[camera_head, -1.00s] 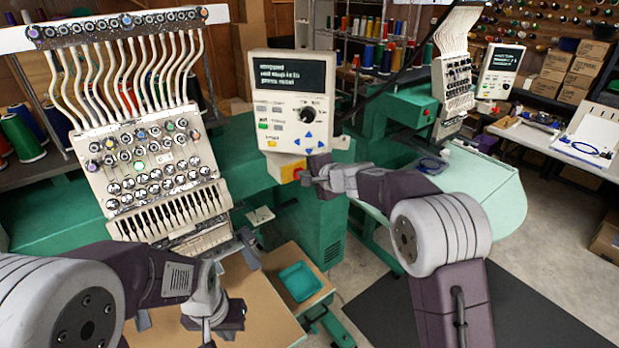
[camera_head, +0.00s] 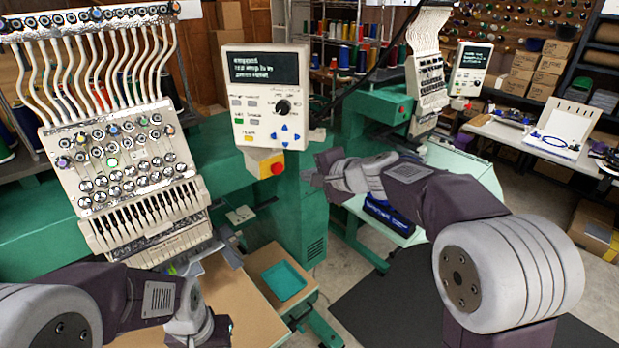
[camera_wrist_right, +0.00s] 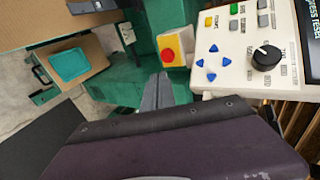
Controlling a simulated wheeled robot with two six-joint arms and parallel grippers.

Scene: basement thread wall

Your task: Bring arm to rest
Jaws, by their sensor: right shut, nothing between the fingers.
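My right gripper (camera_head: 314,179) is shut and empty. In the head view it appears just right of the red button (camera_head: 277,168) on its yellow and white box, with a small gap between them in the picture. In the right wrist view the closed fingers (camera_wrist_right: 158,92) point toward the machine, below the red button (camera_wrist_right: 168,56). My right arm reaches in from the right, bent at its large grey joint. My left gripper (camera_head: 206,328) is low at the left; its fingers are not clear.
The control panel (camera_head: 267,95) with screen and dial stands above the button box. The needle head (camera_head: 125,165) is at the left. A teal tray (camera_head: 284,280) sits on a wooden stand (camera_head: 262,262). A second embroidery machine (camera_head: 378,113) stands behind. Floor shows at the lower right.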

